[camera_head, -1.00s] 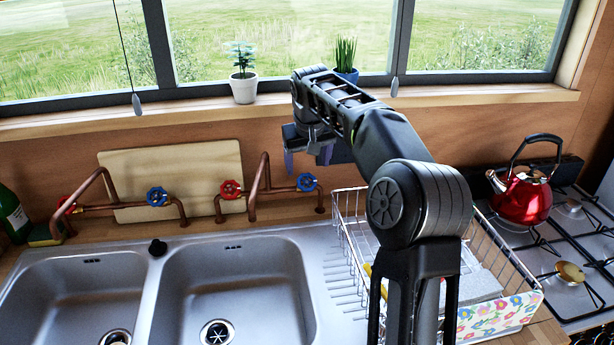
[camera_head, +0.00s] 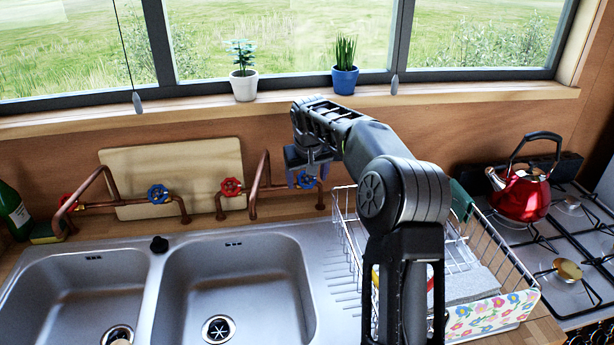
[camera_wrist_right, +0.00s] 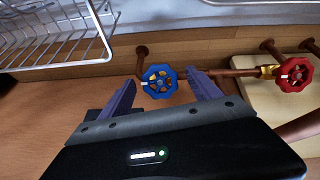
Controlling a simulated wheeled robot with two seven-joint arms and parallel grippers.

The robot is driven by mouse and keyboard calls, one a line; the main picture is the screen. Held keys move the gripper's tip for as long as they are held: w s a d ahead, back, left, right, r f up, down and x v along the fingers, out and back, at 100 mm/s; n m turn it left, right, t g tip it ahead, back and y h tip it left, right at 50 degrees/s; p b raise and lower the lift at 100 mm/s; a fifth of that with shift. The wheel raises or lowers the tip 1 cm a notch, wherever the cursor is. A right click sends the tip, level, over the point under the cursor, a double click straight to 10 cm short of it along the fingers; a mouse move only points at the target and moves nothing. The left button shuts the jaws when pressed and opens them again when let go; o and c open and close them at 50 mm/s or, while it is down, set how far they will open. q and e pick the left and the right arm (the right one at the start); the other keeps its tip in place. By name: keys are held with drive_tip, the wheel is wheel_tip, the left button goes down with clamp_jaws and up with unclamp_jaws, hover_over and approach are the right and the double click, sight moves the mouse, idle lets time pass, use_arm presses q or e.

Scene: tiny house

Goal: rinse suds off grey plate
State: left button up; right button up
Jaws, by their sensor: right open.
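My right gripper (camera_head: 307,180) is open and empty, in front of the right tap's blue valve wheel. In the right wrist view the purple fingers (camera_wrist_right: 160,82) stand apart, with the blue wheel (camera_wrist_right: 159,81) between and beyond their tips; I cannot tell whether they touch it. The right tap's red wheel (camera_head: 231,187) is to its left and also shows in the wrist view (camera_wrist_right: 294,74). The copper spout (camera_head: 262,180) rises behind the right basin (camera_head: 235,275). I cannot identify a grey plate or suds. My left gripper is not in view.
A wire dish rack (camera_head: 505,262) stands right of the basins, partly hidden by my right arm, with a grey flat item (camera_head: 478,284) in it. A red kettle (camera_head: 520,193) sits on the stove. A wooden board (camera_head: 170,165) leans behind the taps. Potted plants (camera_head: 243,84) line the sill.

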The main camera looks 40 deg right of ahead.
drive_tip(key=shift+c, duration=0.2)
drive_tip(key=c, duration=1.3)
drive_tip(key=shift+n, duration=0.4)
drive_tip(key=n+h, duration=0.1)
drive_tip(key=n, duration=0.2)
drive_tip(key=shift+w+a, duration=0.1)
drive_tip(key=shift+n+h+b, duration=0.45)
drive_tip(key=shift+n+h, duration=0.05)
drive_tip(key=shift+n, duration=1.7)
drive_tip(key=o, duration=1.3)
